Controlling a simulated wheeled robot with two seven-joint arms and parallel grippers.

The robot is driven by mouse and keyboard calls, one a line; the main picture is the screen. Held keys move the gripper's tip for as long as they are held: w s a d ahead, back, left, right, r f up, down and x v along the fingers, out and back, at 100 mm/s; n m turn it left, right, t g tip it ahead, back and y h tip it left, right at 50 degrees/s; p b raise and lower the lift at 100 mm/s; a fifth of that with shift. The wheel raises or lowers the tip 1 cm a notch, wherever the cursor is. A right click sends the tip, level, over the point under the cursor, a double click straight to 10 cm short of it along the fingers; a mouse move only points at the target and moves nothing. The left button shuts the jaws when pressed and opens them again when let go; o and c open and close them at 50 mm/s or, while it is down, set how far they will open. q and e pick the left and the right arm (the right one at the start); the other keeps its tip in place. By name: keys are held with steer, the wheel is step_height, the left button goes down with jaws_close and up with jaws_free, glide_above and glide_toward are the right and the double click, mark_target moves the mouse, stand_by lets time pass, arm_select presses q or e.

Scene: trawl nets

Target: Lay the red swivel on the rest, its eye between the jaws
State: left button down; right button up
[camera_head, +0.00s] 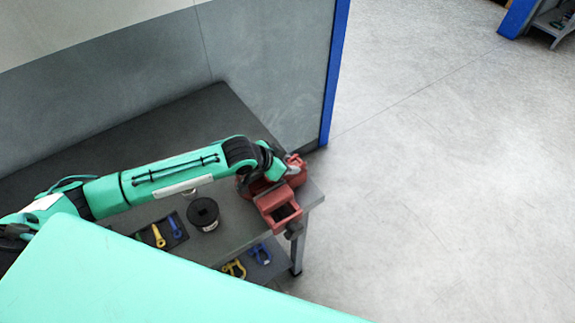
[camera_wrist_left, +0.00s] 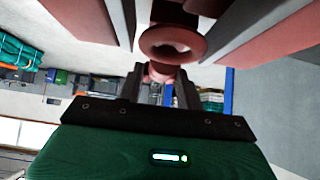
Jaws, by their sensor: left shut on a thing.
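In the left wrist view the red swivel (camera_wrist_left: 172,43) has its round eye towards the top, between two long jaws (camera_wrist_left: 245,35) with grey faces and red bodies. A gap shows on each side of the eye. My left gripper (camera_wrist_left: 160,88) is shut on the swivel's lower end. In the head view my left gripper (camera_head: 290,164) is at the red vise (camera_head: 281,208) on the bench's right end, and the arm covers part of the vise. I cannot make out the rest, or whether the swivel touches it. My right gripper is not in view.
On the dark bench (camera_head: 235,232) stand a black round pot (camera_head: 203,213) and a tray (camera_head: 180,238) with yellow and blue tools. Yellow and blue shackles (camera_head: 236,268) lie on a lower shelf. A grey wall panel (camera_head: 265,60) rises behind. Floor to the right is clear.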

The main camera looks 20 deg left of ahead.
arm_select(q)
steer(key=shift+f, duration=0.95)
steer(key=shift+f, duration=0.1)
steer(key=c, duration=0.9)
jaws_free()
steer(key=shift+s+a+r, duration=0.15)
steer(key=shift+s+r, duration=0.05)
steer(key=shift+r, duration=0.05)
steer(key=b+v, duration=0.2)
steer(key=v, duration=0.9)
steer(key=shift+s+r+b, duration=0.15)
steer(key=shift+r+b, duration=0.05)
steer(key=shift+b, duration=0.15)
